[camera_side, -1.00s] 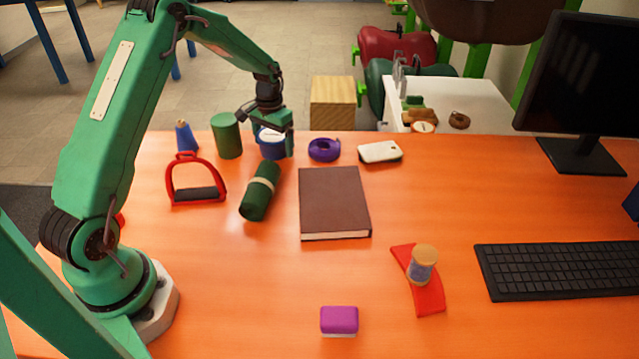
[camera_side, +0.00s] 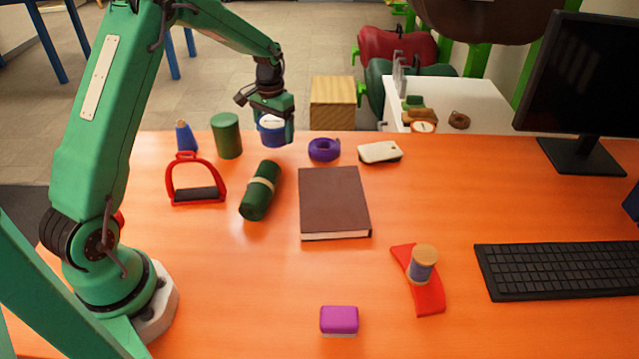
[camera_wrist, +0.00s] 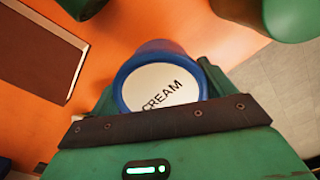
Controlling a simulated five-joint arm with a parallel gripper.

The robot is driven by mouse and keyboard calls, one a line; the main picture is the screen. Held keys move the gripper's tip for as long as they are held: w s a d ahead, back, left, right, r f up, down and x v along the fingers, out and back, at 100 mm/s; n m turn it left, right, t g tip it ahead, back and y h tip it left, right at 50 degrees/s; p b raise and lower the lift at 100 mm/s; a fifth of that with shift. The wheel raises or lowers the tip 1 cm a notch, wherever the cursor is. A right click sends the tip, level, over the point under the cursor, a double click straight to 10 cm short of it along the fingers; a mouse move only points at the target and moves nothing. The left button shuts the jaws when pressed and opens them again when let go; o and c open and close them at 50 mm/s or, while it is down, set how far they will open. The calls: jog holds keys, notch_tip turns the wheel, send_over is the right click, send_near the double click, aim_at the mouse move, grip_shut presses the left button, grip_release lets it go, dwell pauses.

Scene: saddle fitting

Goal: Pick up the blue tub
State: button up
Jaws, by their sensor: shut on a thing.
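The blue tub (camera_side: 272,132) has a white lid and is at the far edge of the orange desk in the side view, partly hidden by my gripper. In the wrist view the blue tub (camera_wrist: 160,82) shows its lid with the word "CREAM". My gripper (camera_side: 275,122) is shut on it, with a finger on either side. The wrist view also shows my gripper (camera_wrist: 157,95) around the tub. The tub appears raised a little above the desk.
A purple ring-shaped roll (camera_side: 323,150) lies to the right. A green roll (camera_side: 261,190), a red stirrup (camera_side: 196,182) and a brown book (camera_side: 334,203) lie nearer.

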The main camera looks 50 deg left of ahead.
jog(key=s+d+r, duration=0.2)
jog(key=d+r, duration=0.4)
jog(key=d, duration=0.4)
jog(key=shift+d+r, duration=0.15)
jog(key=shift+w, duration=0.1)
